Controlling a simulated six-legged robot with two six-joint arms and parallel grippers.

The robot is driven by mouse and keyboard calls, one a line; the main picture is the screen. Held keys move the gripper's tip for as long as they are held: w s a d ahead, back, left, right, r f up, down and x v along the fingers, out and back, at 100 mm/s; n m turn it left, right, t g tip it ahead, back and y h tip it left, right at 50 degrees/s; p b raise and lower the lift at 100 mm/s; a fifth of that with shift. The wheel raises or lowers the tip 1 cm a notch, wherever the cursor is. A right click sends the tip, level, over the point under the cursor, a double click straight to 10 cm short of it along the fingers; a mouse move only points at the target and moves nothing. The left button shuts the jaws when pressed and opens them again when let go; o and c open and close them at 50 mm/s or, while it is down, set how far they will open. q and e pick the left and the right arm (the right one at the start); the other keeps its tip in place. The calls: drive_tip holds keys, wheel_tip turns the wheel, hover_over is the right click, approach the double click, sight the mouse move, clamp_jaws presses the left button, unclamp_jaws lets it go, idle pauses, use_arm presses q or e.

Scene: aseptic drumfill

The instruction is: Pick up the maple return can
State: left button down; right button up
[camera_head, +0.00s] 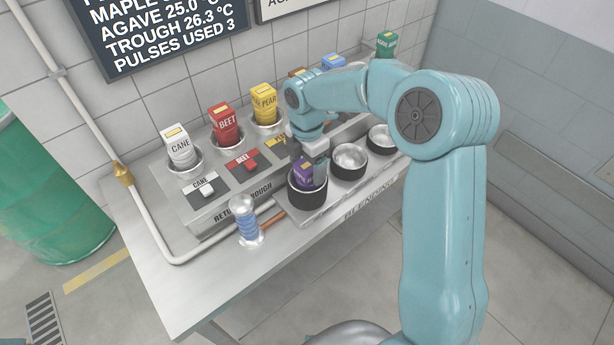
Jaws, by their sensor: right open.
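No label that I can read on a can says maple, so I cannot tell which one is the maple can. A purple container (303,173) stands a little tilted in the front-left black-walled cup (307,201). My right gripper (318,160) is open, pointing down at the right side of this purple container. I cannot tell whether it touches it. My right arm hides part of the back row. My left gripper is not in view.
White CANE (180,147), red BEET (224,125) and yellow PEAR (263,104) cartons stand in the back row. Blue (333,62) and green (386,44) ones are farther right. Two front cups (349,159) (382,139) look empty. A blue-banded cylinder (247,222) stands at front left.

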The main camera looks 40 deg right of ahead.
drive_tip(key=shift+f, duration=0.7)
drive_tip(key=shift+s, duration=0.25)
drive_tip(key=shift+w, duration=0.2)
drive_tip(key=c, duration=1)
clamp_jaws()
